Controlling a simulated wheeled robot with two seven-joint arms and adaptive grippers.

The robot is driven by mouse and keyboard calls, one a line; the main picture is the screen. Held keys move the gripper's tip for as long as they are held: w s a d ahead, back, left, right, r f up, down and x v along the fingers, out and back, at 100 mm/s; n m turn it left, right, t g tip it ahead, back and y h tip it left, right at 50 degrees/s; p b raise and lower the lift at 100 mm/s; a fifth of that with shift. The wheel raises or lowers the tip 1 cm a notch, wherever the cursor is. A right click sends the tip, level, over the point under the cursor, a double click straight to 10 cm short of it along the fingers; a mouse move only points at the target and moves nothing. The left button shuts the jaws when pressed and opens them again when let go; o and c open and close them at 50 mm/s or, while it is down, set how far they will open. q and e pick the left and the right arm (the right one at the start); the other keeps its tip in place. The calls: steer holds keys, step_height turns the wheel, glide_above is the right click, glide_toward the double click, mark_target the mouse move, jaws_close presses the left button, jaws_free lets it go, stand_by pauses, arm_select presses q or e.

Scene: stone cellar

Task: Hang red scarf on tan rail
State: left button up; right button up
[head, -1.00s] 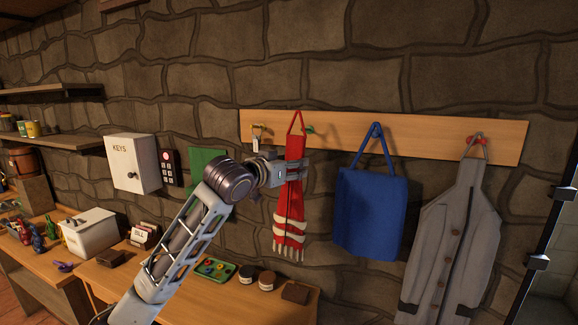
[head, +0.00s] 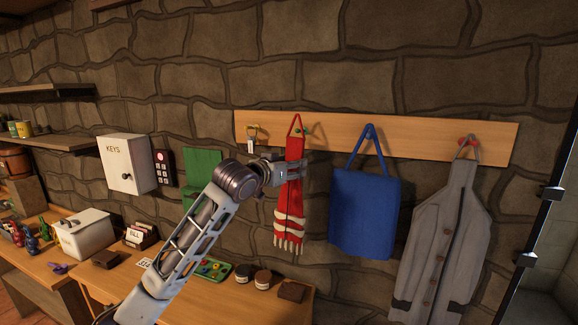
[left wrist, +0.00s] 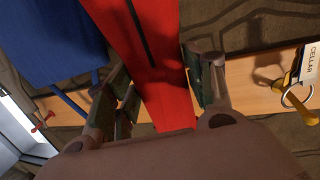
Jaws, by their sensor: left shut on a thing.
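The red scarf (head: 294,200) hangs upright, with white stripes and a fringe at its lower end and a thin red loop (head: 296,121) at its top. My left gripper (head: 292,171) is shut on its upper part, in front of the wall. In the left wrist view the scarf (left wrist: 157,60) runs between the fingers (left wrist: 160,85). The tan rail (head: 418,141) is fixed to the stone wall behind. A green peg (head: 306,131) shows at the loop's right strand; I cannot tell whether the loop is around it. My right gripper is not in view.
A key with a tag (head: 251,141) hangs left of the scarf. A blue bag (head: 364,212) and a grey coat (head: 441,240) hang to the right. Below are a wooden table (head: 190,305), a paint tray (head: 213,270) and jars (head: 263,279). A key cabinet (head: 128,163) is at left.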

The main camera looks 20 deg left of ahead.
arm_select(q)
steer(key=shift+p+x, duration=0.6)
steer(key=shift+x, duration=0.65)
steer(key=shift+w+a+f, duration=0.1)
steer(key=shift+w+f, duration=0.15)
steer(key=shift+f, duration=0.3)
steer(key=shift+w+a+f, duration=0.1)
steer(key=shift+w+f, duration=0.2)
steer(key=shift+f, duration=0.4)
steer(key=o, duration=0.9)
steer(key=shift+o, duration=0.2)
steer(key=shift+s, duration=0.15)
steer(key=v, duration=1.1)
steer(key=shift+s, duration=0.35)
steer(key=shift+a, duration=0.15)
